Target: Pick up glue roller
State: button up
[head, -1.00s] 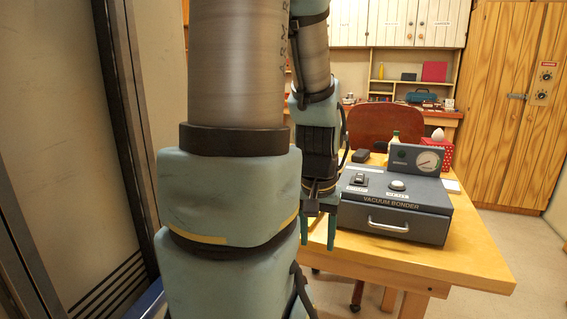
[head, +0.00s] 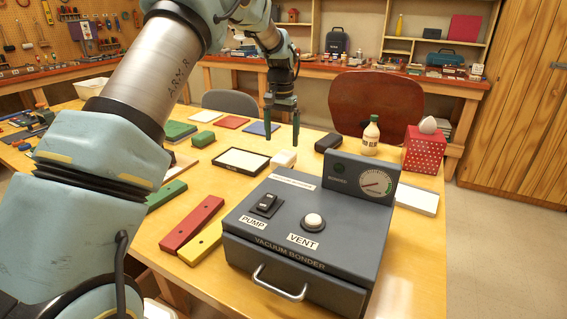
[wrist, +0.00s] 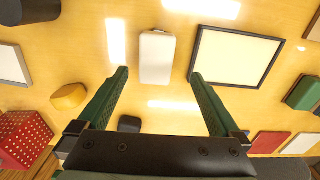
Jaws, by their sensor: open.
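No object is plainly marked as the glue roller. A small white rounded block (head: 284,158) lies on the table behind the grey vacuum bonder, and I cannot tell whether it is the roller. In the wrist view the white block (wrist: 157,57) lies just ahead of and between my fingertips. My gripper (head: 282,120) is open and empty, pointing down above the table near the block. Its two green fingers also show in the wrist view (wrist: 159,76). A small black object (head: 328,142) lies to the right of the block.
The vacuum bonder (head: 300,240) stands in front. A black-framed white tray (head: 241,162) is left of the block. A glue bottle (head: 370,136) and a red dotted box (head: 424,150) stand right. Red (head: 192,224) and yellow (head: 203,243) bars lie left of the bonder. A brown chair (head: 378,110) stands behind.

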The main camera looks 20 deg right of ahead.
aim_at(284, 155)
jog(key=shift+d+f, duration=0.3)
jog(key=shift+f, duration=0.05)
notch_tip(284, 155, down, 4)
jog(key=shift+f+p, duration=0.2)
jog(key=shift+p, duration=0.5)
jog(key=shift+s+f+p, duration=0.2)
jog(key=shift+f+p, duration=1.25)
jog(key=shift+f, duration=1.35)
grip_shut()
